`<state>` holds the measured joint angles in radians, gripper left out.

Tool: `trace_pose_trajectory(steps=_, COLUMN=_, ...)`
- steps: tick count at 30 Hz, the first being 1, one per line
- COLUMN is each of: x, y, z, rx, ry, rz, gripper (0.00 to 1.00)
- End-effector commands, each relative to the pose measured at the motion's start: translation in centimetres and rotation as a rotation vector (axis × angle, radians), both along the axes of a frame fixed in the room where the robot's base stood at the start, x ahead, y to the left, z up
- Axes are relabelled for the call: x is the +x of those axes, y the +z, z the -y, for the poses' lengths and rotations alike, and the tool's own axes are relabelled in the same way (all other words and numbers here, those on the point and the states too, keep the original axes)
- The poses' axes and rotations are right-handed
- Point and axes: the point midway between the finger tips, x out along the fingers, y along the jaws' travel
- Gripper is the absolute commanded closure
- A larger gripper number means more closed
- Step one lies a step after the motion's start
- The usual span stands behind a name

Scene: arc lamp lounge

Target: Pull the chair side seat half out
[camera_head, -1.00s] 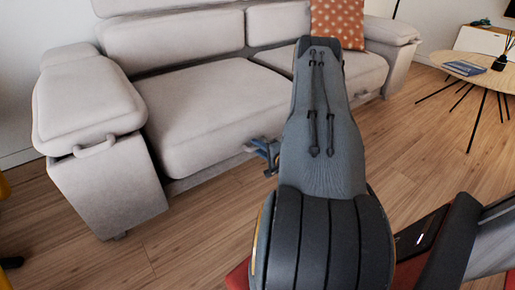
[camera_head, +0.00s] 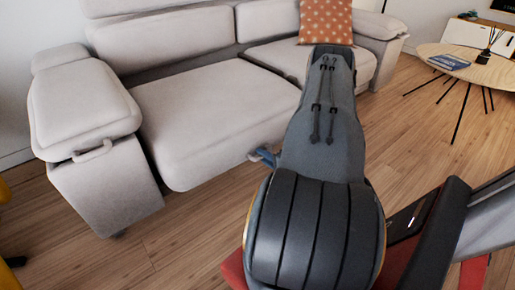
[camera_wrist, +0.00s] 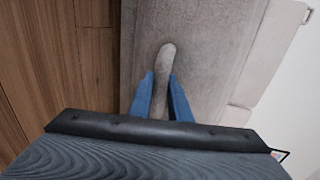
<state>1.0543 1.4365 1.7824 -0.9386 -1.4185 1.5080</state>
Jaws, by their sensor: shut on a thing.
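The sofa's left seat (camera_head: 210,115) is a light grey cushion block beside the left armrest. Its front sticks out past the right seat (camera_head: 295,62). My gripper's blue fingers show at the seat's front in the head view (camera_head: 264,156), partly hidden by my arm. In the wrist view my gripper (camera_wrist: 161,100) is shut on a grey rounded handle (camera_wrist: 166,58) on the seat front, one finger on each side. The handle's lower part is hidden between the fingers.
The left armrest (camera_head: 85,105) has its own handle (camera_head: 93,152). Wooden floor (camera_head: 200,225) is clear before the sofa. A round table (camera_head: 465,62) stands at the right. An orange patterned cushion (camera_head: 325,22) lies on the sofa. Something yellow (camera_head: 8,225) is at the left edge.

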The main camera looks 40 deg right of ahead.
Motion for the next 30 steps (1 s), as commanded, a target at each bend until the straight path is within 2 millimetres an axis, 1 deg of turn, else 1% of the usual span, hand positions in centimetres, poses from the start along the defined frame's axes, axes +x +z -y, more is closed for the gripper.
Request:
trace_pose_trajectory(steps=2, x=-0.3, y=0.0, z=-0.1, rx=0.001, ry=0.000, rz=0.000, gripper=1.00)
trace_pose_trajectory(steps=10, x=-0.3, y=-0.1, z=-0.1, rx=0.000, ry=0.000, rz=0.000, gripper=1.00)
trace_pose_trajectory(steps=11, x=-0.3, y=-0.1, z=-0.1, rx=0.000, ry=0.000, rz=0.000, gripper=0.81)
trace_pose_trajectory(steps=12, x=-0.3, y=-0.1, z=0.0, rx=0.000, ry=0.000, rz=0.000, gripper=0.75)
trace_pose_trajectory(steps=20, x=-0.3, y=0.0, z=0.0, rx=0.000, ry=0.000, rz=0.001, gripper=0.75)
trace_pose_trajectory(steps=23, x=-0.7, y=0.1, z=0.0, rx=0.000, ry=-0.002, rz=0.001, gripper=0.75)
trace_pose_trajectory(steps=26, x=-1.9, y=0.4, z=-0.1, rx=0.000, ry=-0.004, rz=0.000, gripper=0.75)
trace_pose_trajectory(steps=30, x=-4.2, y=0.9, z=-0.3, rx=0.001, ry=-0.004, rz=-0.001, gripper=0.75)
